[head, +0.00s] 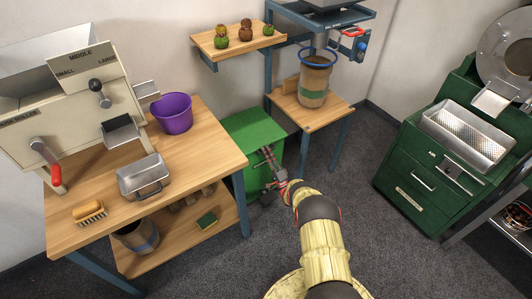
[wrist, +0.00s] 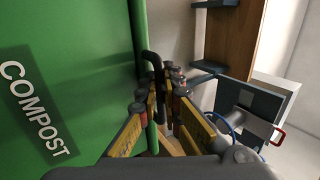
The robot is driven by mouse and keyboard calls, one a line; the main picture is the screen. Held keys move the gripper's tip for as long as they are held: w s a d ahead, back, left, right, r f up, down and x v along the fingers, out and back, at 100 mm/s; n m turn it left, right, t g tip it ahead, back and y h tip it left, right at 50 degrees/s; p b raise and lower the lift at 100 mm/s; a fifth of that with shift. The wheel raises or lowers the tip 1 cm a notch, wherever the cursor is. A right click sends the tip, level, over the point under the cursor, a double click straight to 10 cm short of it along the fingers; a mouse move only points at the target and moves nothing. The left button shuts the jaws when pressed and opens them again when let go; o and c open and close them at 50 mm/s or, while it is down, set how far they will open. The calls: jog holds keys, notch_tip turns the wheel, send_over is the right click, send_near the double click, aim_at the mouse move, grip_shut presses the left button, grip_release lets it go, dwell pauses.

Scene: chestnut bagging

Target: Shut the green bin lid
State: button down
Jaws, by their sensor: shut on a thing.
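The green compost bin (head: 262,175) stands on the floor between the wooden table and the blue-framed stand. Its green lid (head: 248,127) appears to lie roughly flat over the top; whether it sits fully down I cannot tell. My gripper (head: 267,156) is at the bin's front upper edge, partly hiding it. In the wrist view a green panel with a COMPOST label (wrist: 38,115) fills the left side. A black curved handle (wrist: 147,58) stands out at that panel's right edge. My gripper (wrist: 163,80) is shut on the handle there; the fingers hide the exact contact.
The wooden table (head: 215,150) with a purple bucket (head: 171,113) is close on the left. A brown bucket (head: 314,82) stands on the blue-framed stand's wooden shelf (head: 305,113), right behind the bin. A green machine (head: 415,185) is at the right. Grey floor between is clear.

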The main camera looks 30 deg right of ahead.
jog(key=shift+s+f, duration=0.25)
jog(key=shift+f, duration=0.25)
jog(key=c, duration=2.3)
grip_release()
jog(key=shift+o, duration=0.3)
jog(key=shift+w+r, duration=0.15)
jog(key=shift+r, duration=0.05)
jog(key=v, duration=1.2)
jog(key=shift+d, duration=0.1)
